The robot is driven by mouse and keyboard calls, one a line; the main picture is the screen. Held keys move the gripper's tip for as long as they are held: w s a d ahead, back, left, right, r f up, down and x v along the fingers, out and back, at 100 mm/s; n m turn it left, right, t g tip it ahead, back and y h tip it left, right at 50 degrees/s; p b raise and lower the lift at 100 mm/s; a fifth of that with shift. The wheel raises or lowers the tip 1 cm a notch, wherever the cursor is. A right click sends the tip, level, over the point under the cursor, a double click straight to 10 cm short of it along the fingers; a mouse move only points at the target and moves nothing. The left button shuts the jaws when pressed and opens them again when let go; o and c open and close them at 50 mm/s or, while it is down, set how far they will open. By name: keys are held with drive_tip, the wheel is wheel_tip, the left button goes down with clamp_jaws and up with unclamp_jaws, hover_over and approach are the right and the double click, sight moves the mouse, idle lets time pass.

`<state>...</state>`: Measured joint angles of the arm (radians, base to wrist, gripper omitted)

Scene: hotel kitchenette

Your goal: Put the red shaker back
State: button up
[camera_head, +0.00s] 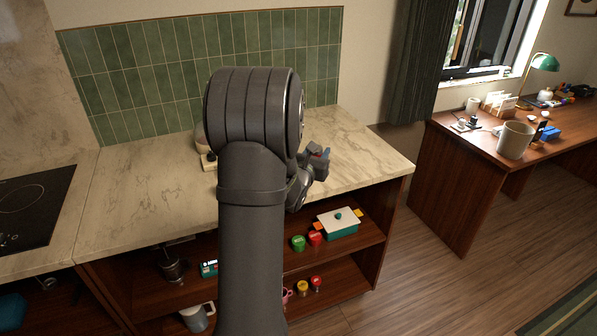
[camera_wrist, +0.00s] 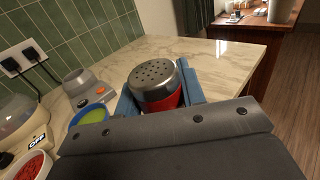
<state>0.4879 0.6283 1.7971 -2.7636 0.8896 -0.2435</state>
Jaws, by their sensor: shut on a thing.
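The red shaker shows in the wrist view with a perforated metal top (camera_wrist: 154,76) and a red body (camera_wrist: 170,102). My gripper (camera_wrist: 160,90) is shut on it, with a blue finger on each side. The shaker looks roughly upright, over the marble counter. Its base is hidden by my gripper, so I cannot tell whether it touches the counter.
On the marble counter (camera_wrist: 218,60), a grey appliance (camera_wrist: 82,82), a bowl with green contents (camera_wrist: 90,115) and a bowl with red contents (camera_wrist: 32,168) stand left of the shaker. Shelves below hold a white-lidded box (camera_head: 338,222) and several small coloured containers. The counter's right end is clear.

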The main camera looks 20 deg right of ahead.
drive_tip(key=w+a+f, duration=0.1)
drive_tip(key=w, duration=0.1)
drive_tip(key=w+a+f, duration=0.2)
drive_tip(key=w+f, duration=0.1)
drive_tip(key=shift+w+a, duration=0.25)
drive_tip(key=shift+w, duration=0.05)
drive_tip(key=shift+f, duration=2)
drive_tip(key=shift+f, duration=0.15)
drive_tip(key=o, duration=1)
